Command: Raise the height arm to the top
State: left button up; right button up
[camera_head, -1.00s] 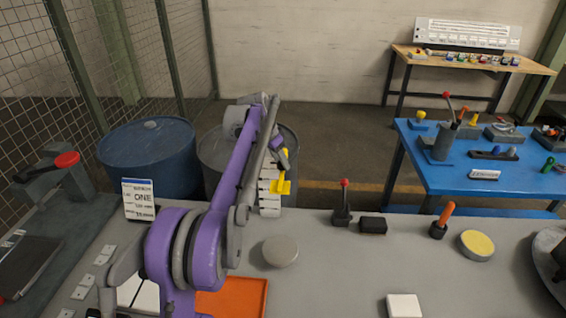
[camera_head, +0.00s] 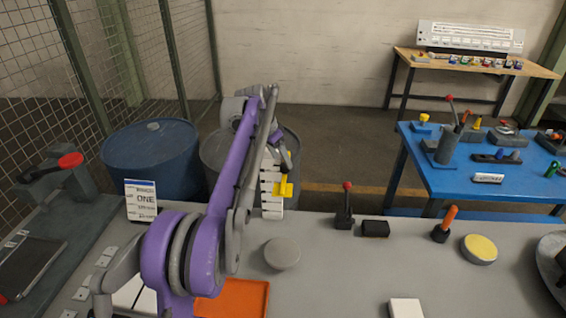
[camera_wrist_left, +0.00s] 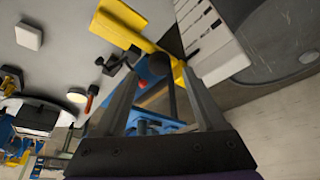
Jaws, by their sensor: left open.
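The yellow height arm (camera_head: 284,189) sits on a white upright scale with black marks (camera_head: 272,195), at the table's back edge. In the left wrist view the yellow arm (camera_wrist_left: 125,27) lies across the top, by my fingertips, and the scale (camera_wrist_left: 212,45) is to the right of them. My left gripper (camera_head: 284,158) is open just above the yellow arm in the head view; its two fingers also show in the wrist view (camera_wrist_left: 162,78). A dark rod shows between the fingers. Whether a finger touches the yellow arm I cannot tell. My right gripper is not in view.
A grey disc (camera_head: 282,253), a red-knobbed lever (camera_head: 344,208), a black block (camera_head: 375,229) and an orange-handled tool (camera_head: 446,225) stand on the grey table. An orange tray (camera_head: 235,298) lies at the front. Blue drum (camera_head: 150,165) and grey drum (camera_head: 215,150) stand behind.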

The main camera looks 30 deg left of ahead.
pick_arm(q)
jog(key=d+v, duration=0.1)
jog(key=v, duration=0.6)
jog(key=shift+a+r, duration=0.3)
jog(key=shift+a, duration=0.25)
jog(key=shift+s+f, duration=0.15)
jog(key=shift+s, duration=0.05)
